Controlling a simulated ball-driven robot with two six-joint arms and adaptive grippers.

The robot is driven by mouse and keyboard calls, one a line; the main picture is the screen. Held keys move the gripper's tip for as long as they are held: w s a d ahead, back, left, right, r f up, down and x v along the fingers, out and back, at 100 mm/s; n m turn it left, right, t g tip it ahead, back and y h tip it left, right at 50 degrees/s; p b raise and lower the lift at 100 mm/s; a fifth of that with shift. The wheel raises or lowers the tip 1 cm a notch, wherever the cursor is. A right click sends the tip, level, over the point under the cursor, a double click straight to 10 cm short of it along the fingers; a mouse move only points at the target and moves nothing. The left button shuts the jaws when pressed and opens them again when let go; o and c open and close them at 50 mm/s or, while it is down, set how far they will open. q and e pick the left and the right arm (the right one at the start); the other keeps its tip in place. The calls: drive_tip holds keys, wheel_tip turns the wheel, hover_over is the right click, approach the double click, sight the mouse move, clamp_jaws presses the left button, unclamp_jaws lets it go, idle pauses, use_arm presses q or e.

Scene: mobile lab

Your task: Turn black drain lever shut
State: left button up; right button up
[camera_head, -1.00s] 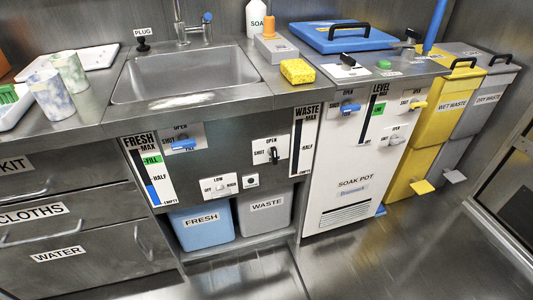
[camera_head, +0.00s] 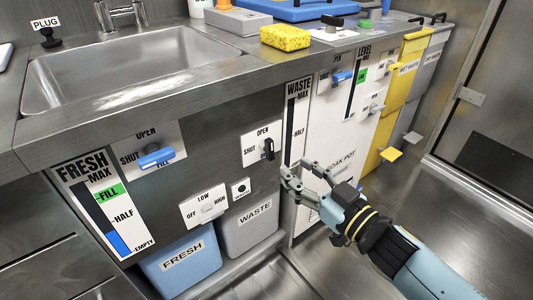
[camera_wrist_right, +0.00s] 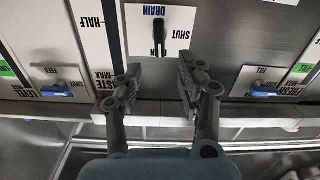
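The black drain lever (camera_head: 268,149) sits upright on a white plate (camera_head: 255,146) marked OPEN above and SHUT at its left, on the steel cabinet front. In the right wrist view, upside down, the lever (camera_wrist_right: 159,36) stands lengthwise on its plate, with DRAIN lettered on it. My right gripper (camera_head: 294,168) is open and empty, its fingertips a little right of and below the lever in the head view. In the wrist view the fingers (camera_wrist_right: 159,70) are spread either side of the lever's line, apart from it. My left gripper is not in view.
A blue fill lever (camera_head: 156,158) and a LOW/HIGH knob (camera_head: 207,208) are on the same panel. The WASTE gauge (camera_head: 296,125) is just right of the plate. The grey waste bin (camera_head: 250,235) stands below. A yellow sponge (camera_head: 286,38) lies on the counter edge.

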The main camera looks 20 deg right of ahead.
sight(272, 150)
drive_tip(key=b+x, duration=0.1)
drive_tip(key=x, duration=0.7)
drive_tip(key=shift+f, duration=0.15)
drive_tip(key=shift+w+a, duration=0.15)
drive_tip(key=shift+w, duration=0.3)
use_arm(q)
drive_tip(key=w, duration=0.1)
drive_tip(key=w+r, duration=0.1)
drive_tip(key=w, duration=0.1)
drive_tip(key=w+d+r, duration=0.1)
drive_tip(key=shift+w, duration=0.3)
use_arm(e)
clamp_jaws()
